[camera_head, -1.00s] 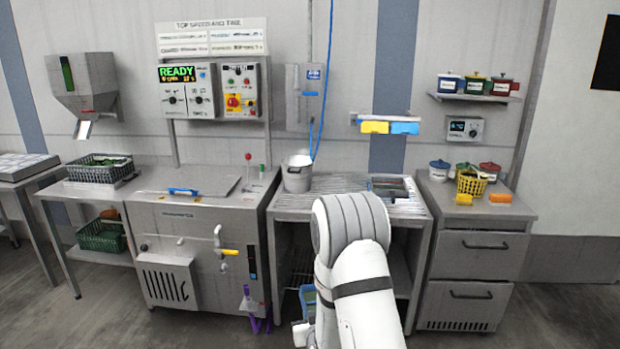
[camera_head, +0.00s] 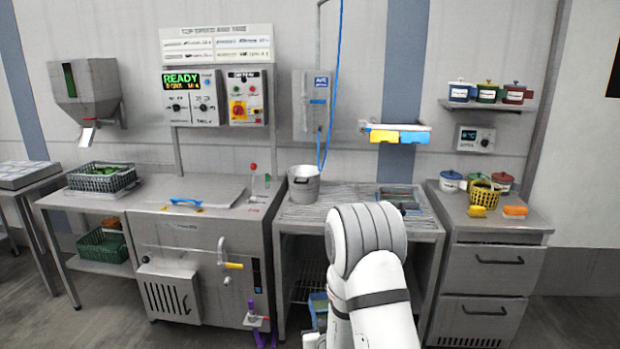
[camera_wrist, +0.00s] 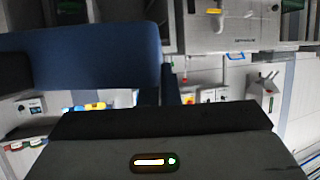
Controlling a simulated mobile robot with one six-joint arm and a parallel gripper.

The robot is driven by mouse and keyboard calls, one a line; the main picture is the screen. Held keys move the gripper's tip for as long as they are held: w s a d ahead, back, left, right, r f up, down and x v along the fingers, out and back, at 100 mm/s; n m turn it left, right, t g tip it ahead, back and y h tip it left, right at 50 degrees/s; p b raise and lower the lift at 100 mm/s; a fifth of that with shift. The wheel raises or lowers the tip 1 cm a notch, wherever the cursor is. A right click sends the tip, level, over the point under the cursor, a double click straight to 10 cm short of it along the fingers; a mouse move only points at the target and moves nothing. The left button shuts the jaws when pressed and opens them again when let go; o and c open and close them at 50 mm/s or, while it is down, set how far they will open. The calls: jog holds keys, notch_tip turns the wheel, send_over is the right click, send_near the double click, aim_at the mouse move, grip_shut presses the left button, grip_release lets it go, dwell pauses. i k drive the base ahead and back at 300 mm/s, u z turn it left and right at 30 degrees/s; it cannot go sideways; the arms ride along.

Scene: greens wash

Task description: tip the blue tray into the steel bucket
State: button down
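The steel bucket (camera_head: 304,188) stands upright on the ribbed counter in the head view, left of my arm. A broad blue surface, which looks like the blue tray (camera_wrist: 95,55), fills the upper left of the wrist view, close to the camera. My gripper (camera_wrist: 160,92) shows there as dark parts against its edge and seems shut on it. In the head view a small blue patch, probably the tray (camera_head: 318,308), shows low beside my white arm, which hides the rest. The tray's contents are not visible. The tray is well below and apart from the bucket.
The ribbed steel counter (camera_head: 340,217) has an open shelf below. A steel machine (camera_head: 205,255) with a blue-handled lid stands left. Drawers (camera_head: 488,268) stand right, topped by a yellow basket (camera_head: 484,196) and small pots. A blue hose (camera_head: 331,100) hangs behind the bucket.

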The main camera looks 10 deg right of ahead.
aim_at(304, 180)
jog(key=i, duration=0.85)
jog(key=u, duration=0.05)
